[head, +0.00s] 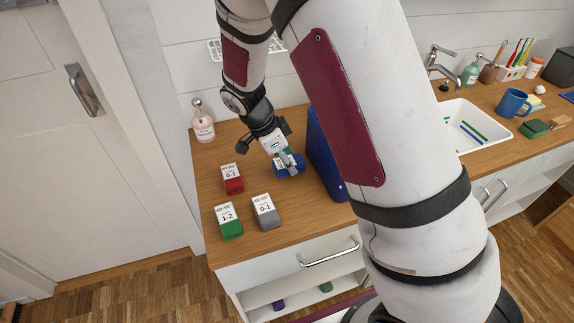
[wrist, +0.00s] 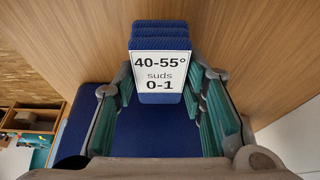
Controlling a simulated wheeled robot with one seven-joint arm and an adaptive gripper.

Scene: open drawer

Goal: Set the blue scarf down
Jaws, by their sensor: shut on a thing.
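The blue scarf (head: 291,170) is a small folded bundle with a white tag. In the head view it is at my gripper (head: 284,159), over the wooden counter left of a standing blue panel. My gripper is shut on it. In the wrist view the folded scarf (wrist: 160,43) shows between the teal finger pads, its tag reading 40-55° suds 0-1. The scarf is low over the counter; whether its underside touches the wood I cannot tell. My fingers partly hide it in the head view.
Red (head: 232,185), green (head: 229,231) and grey (head: 267,218) folded bundles with tags lie on the counter (head: 293,219) to the left and front. The blue panel (head: 326,160) stands close on the right. A pink soap bottle (head: 203,127) stands at the back left.

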